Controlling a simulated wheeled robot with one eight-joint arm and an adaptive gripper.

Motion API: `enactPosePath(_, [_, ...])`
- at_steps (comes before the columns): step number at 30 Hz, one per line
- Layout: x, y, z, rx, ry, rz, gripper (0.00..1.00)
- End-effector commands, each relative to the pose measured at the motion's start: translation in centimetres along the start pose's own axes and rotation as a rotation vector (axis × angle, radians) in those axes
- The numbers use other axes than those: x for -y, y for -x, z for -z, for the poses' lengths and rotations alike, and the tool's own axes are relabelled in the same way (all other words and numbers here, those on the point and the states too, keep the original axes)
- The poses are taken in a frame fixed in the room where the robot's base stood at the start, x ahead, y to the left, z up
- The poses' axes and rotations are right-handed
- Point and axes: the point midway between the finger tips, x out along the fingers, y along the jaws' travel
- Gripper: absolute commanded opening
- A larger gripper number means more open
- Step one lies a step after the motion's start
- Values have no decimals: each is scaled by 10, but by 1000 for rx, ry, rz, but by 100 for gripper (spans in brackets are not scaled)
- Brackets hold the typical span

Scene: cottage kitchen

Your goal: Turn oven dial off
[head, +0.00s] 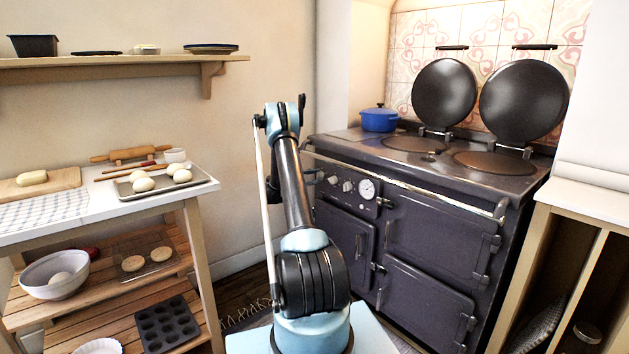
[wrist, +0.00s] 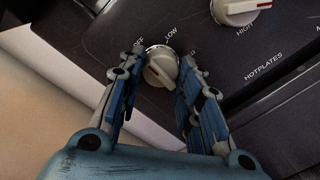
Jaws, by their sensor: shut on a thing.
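A white round dial (wrist: 163,66) sits on the dark oven panel in the wrist view, with a dark reddish line on its face. The words OFF and LOW are printed beside it, and a third label is partly hidden by a finger. My gripper (wrist: 162,61) has one blue finger on each side of this dial and is shut on it. In the head view the oven (head: 420,225) stands at the right, with pale dials (head: 347,186) beside a round gauge (head: 367,189). My arm hides part of the oven's left end there.
A second white dial (wrist: 238,10) is close by at the upper right, near the words HIGH and HOTPLATES. Two raised round lids (head: 444,93) and a blue pot (head: 379,119) are on the oven top. A table (head: 205,188) with a dough tray stands left of my arm.

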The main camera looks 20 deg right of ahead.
Motion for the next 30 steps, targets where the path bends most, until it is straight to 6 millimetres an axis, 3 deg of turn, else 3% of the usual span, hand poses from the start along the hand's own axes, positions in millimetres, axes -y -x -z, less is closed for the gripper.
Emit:
enactPosePath(5, [0, 2, 3, -5, -2, 0, 9])
enactPosePath(6, [0, 2, 2, -5, -2, 0, 42])
enactPosePath(8, [0, 1, 2, -4, -2, 0, 53])
enactPosePath(20, [0, 4, 1, -2, -1, 0, 53])
enactPosePath(26, [0, 29, 1, -3, -1, -1, 53])
enactPosePath(30, [0, 56, 2, -4, -1, -1, 53])
